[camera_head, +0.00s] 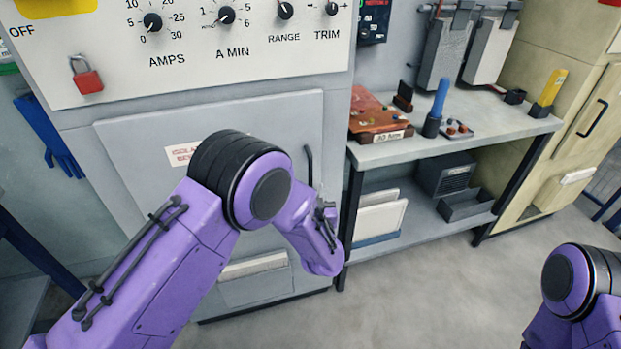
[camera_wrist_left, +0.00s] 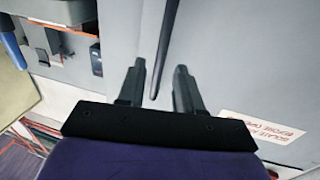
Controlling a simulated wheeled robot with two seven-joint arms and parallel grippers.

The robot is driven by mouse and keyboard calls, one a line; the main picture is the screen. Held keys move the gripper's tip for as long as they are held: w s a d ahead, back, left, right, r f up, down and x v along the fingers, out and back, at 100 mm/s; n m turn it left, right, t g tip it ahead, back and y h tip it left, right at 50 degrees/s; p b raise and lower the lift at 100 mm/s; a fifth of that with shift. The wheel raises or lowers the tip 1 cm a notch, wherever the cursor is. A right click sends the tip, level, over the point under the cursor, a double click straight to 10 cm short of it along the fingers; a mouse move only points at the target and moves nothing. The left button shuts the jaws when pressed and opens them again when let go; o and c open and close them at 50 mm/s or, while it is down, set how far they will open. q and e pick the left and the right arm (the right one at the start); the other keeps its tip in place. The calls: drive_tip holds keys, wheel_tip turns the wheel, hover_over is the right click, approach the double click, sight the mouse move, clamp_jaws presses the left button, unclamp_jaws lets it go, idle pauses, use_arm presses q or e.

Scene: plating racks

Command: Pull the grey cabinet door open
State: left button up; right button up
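The grey cabinet door (camera_head: 130,150) is shut flush in the front of the cabinet, below the dial panel. Its dark vertical bar handle (camera_head: 309,165) is on the door's right side; my left arm covers the lower part. My left gripper (camera_head: 326,212) is at the handle's lower end, partly hidden by the wrist. In the left wrist view its two fingers (camera_wrist_left: 158,88) are apart, with the handle (camera_wrist_left: 165,45) showing between them in the picture. Whether the fingers touch it I cannot tell. Part of my right arm shows at lower right in the head view; its gripper is out of frame.
A grey bench (camera_head: 440,140) with tools stands right of the cabinet, its front leg close to my left gripper. A red padlock (camera_head: 88,80) hangs on the dial panel. Blue gloves (camera_head: 50,135) hang at left. The floor (camera_head: 420,300) in front is clear.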

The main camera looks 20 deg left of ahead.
sight(311, 180)
use_arm(q)
drive_tip(key=x, duration=0.6)
drive_tip(key=shift+p, duration=0.35)
drive_tip(key=shift+s+r, duration=0.1)
clamp_jaws()
